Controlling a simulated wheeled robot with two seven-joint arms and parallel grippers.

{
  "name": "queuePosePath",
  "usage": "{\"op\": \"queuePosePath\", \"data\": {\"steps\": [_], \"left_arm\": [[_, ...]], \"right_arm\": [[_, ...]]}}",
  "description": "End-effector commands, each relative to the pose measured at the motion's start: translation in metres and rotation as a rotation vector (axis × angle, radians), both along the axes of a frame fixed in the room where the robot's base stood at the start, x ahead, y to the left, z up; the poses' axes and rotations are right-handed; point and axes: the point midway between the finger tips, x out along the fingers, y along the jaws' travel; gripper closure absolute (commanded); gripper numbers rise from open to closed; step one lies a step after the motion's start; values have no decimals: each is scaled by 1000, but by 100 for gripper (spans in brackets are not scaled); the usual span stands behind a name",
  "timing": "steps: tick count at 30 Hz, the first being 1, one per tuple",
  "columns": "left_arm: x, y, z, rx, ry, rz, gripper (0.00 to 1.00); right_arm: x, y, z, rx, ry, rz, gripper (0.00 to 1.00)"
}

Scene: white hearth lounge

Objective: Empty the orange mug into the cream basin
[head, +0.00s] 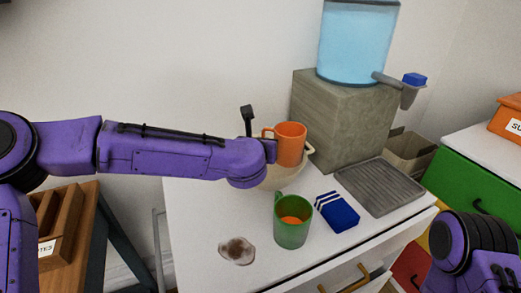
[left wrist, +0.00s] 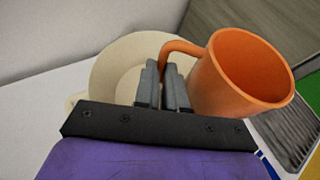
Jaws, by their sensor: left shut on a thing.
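The orange mug (head: 291,147) is held upright or nearly so, above the cream basin (head: 288,181), whose left part is hidden by my arm in the head view. In the left wrist view the mug (left wrist: 236,80) sits right of my fingers, its open mouth showing; I cannot make out any contents. The basin (left wrist: 112,75) lies below and to the left in that view. My left gripper (left wrist: 163,72) is shut on the mug's handle. My right arm shows at the lower right of the head view, but its gripper is out of frame.
A green mug (head: 292,229) with something orange inside stands in front of the basin. A dispenser with a blue tank (head: 356,42) stands behind.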

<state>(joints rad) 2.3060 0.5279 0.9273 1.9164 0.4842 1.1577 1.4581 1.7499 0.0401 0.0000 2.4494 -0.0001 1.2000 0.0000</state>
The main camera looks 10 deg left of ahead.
Motion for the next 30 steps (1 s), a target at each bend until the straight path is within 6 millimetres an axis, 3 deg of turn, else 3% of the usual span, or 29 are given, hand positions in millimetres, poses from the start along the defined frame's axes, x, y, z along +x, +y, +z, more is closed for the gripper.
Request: {"op": "queuePosePath", "data": {"steps": [30], "left_arm": [[-5,-5,2,-136,124,2,100]], "right_arm": [[0,0,39,0,0,0,57]]}}
